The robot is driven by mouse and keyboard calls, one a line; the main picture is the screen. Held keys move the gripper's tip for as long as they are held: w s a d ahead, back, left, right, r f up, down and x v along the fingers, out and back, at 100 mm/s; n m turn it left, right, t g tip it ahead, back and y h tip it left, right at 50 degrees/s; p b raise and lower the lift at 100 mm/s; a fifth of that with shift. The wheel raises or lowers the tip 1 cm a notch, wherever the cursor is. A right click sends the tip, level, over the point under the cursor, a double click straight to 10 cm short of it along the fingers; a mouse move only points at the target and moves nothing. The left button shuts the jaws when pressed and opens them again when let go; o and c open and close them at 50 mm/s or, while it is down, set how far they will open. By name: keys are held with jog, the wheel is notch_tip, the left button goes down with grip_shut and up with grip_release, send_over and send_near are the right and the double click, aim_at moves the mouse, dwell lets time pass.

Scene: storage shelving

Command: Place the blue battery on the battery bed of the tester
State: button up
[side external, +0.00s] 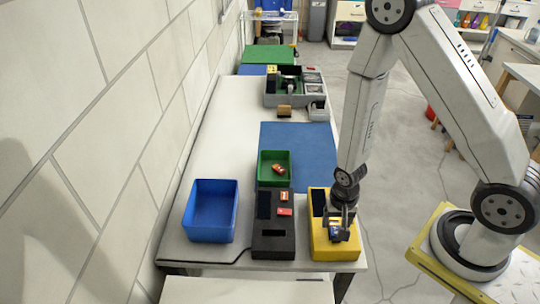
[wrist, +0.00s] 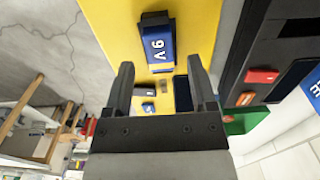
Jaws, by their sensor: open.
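The blue battery (wrist: 159,46), marked 9V with a dark end, lies on the yellow tester (wrist: 205,22) in the wrist view. The dark part at its far end may belong to the battery bed; I cannot tell how fully it is seated. In the side view, the battery (side external: 334,232) shows small at the front of the tester (side external: 322,252), partly hidden by my gripper (side external: 343,218). In the wrist view, my gripper (wrist: 160,72) is open, its two fingers apart and clear of the battery.
A black device (side external: 272,245) with red parts stands left of the tester. A blue bin (side external: 212,224) stands farther left, and a green bin (side external: 263,179) holding red items stands behind the black device. A blue mat (side external: 305,142) and a grey toolbox (side external: 284,101) lie farther back.

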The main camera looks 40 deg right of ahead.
notch_tip(320, 180, up, 10)
dwell(0.9)
dwell(0.6)
notch_tip(320, 180, up, 9)
jog(key=n+t, duration=0.3)
jog(key=n, duration=0.6)
send_over(334, 226)
jog(key=w, duration=0.2)
